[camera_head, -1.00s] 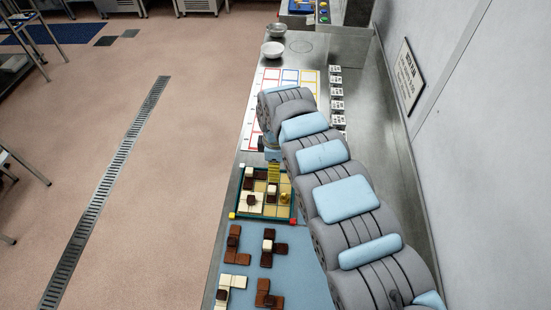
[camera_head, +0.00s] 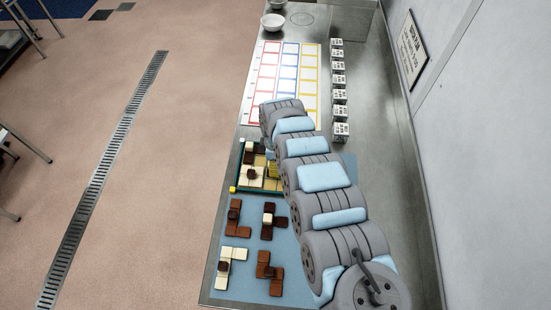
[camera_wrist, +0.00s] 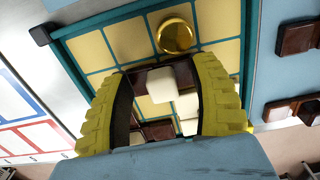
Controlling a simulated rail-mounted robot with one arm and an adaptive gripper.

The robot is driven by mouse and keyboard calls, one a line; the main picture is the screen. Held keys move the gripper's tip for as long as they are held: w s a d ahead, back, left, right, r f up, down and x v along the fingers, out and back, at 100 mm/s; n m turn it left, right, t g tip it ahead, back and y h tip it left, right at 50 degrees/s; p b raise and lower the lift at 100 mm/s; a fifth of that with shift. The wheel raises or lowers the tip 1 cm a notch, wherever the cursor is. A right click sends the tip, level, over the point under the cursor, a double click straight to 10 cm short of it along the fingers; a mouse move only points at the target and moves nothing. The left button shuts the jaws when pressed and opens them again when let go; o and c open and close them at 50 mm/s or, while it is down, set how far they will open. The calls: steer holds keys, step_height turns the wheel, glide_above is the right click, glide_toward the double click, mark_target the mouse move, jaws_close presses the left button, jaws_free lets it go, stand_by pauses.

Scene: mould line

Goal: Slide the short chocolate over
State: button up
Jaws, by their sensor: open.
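The tray (camera_wrist: 66,47) has a teal rim and a grid of cream-yellow cells. It also shows in the head view (camera_head: 238,187), partly behind my arm. A dark brown chocolate (camera_wrist: 183,72) with a pale knob (camera_wrist: 160,80) lies on it, between my fingers. I cannot tell its full length or whether a finger touches it. My gripper (camera_wrist: 163,72) is open, its yellow fingers on either side of this chocolate. Pale and dark pieces (camera_wrist: 187,107) lie close behind it, partly hidden by my wrist. A gold round piece (camera_wrist: 175,36) sits on the tray beyond my fingertips.
Several brown and white chocolates, such as a brown one (camera_head: 270,272), lie on the blue mat (camera_head: 247,228) near the tray. A sheet of coloured boxes (camera_head: 283,75), white cubes (camera_head: 340,97) and bowls (camera_head: 273,22) are farther along the metal counter.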

steer(key=shift+f, duration=0.1)
jaws_close()
steer(key=shift+w+f, duration=0.1)
steer(key=shift+w, duration=0.05)
stand_by(0.3)
steer(key=w+b, duration=0.2)
steer(key=b, duration=0.1)
steer(key=shift+w+d+f, duration=0.15)
steer(key=shift+w+d, duration=0.05)
steer(key=shift+w, duration=0.2)
steer(key=shift+w+b, duration=0.5)
steer(key=shift+w, duration=0.15)
steer(key=shift+d+r, duration=0.1)
steer(key=shift+r, duration=0.1)
